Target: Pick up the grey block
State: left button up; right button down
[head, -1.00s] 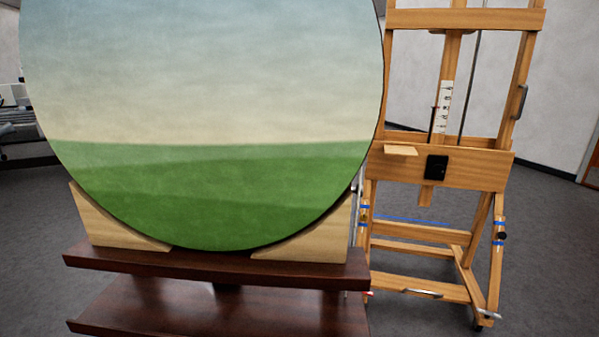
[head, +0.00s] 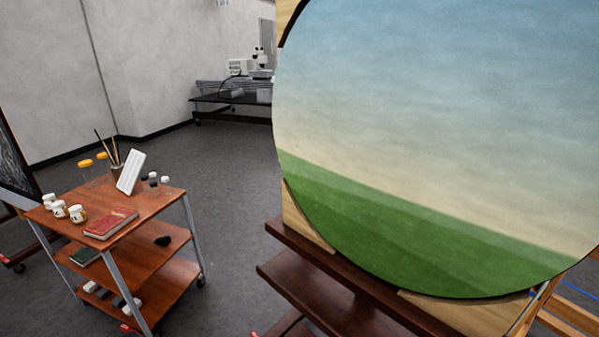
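I cannot pick out the grey block with certainty. Several small dark, grey and white pieces (head: 153,177) sit at the back right of the trolley's top (head: 150,210), too small to tell apart. Grey and white items (head: 118,301) also lie on its bottom shelf, partly hidden by a leg. Neither of my grippers is in view.
The wooden trolley also holds a red book (head: 110,223), white jars (head: 60,209), a brush pot (head: 117,170) and a tilted white panel (head: 131,172). A large round painting (head: 430,150) on a dark wooden stand (head: 315,252) fills the right. Grey floor (head: 225,200) lies clear between.

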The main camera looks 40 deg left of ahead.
aim_at(119, 301)
jog(key=u, duration=2.9)
